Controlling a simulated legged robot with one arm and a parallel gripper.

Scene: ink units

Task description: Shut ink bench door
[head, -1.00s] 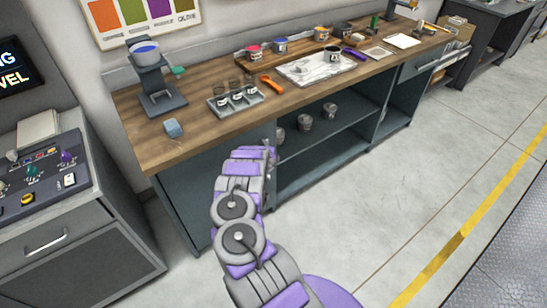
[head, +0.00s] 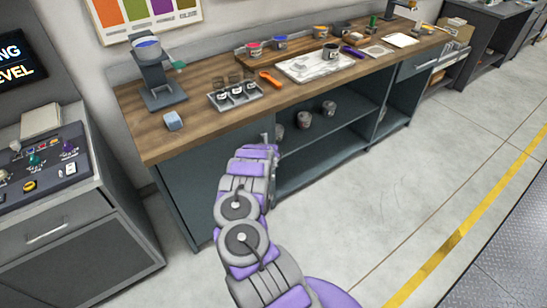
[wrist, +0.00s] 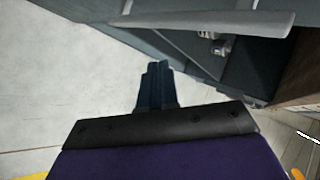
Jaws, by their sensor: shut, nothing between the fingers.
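The ink bench (head: 228,118) has a wooden top and a dark teal body. A plain teal door panel (head: 198,182) covers its left front, beside an open shelf bay. A grey bar handle (head: 265,139) sits near the panel's right edge; in the wrist view the handle (wrist: 205,19) crosses the top, with the shelf bay behind it. My gripper (wrist: 157,68) is shut and empty, a little below the handle in that picture, with floor showing around it. In the head view my wrist hides the fingertips and part of the panel's edge. I cannot tell how far the door stands open.
Several metal cups (head: 303,119) stand on the bay's shelf (head: 318,142). A grey control cabinet (head: 70,215) stands left of the bench. Ink pots, a white tray (head: 315,66) and tools cover the bench top. The floor (head: 400,190) in front is clear.

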